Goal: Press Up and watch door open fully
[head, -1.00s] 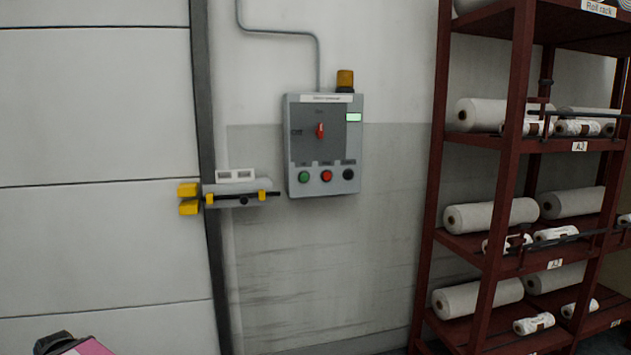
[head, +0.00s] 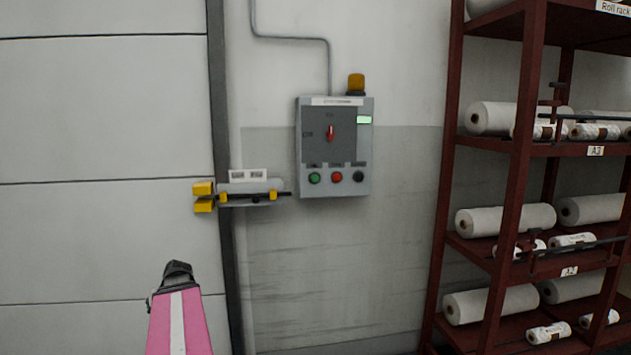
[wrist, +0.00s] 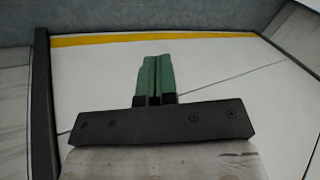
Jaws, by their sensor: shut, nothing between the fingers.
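The grey control box (head: 336,145) hangs on the wall, with a red selector handle (head: 331,133) upright and a small green lit display (head: 364,120). Along its bottom are a green button (head: 314,178), a red button (head: 337,177) and a black button (head: 358,177); their labels are too small to read. The pale panelled door (head: 100,120) fills the left side and covers the opening as far as shown. My gripper (wrist: 154,78) shows two green fingers held together with nothing between them. My pink arm part is low left in the head view, apart from the box.
A bolt with a black rod (head: 250,196) and yellow end blocks (head: 203,197) sits at the door's edge, left of the box. An amber lamp (head: 356,83) tops the box. A dark red roll rack (head: 515,160) stands right. Wall below the box is clear.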

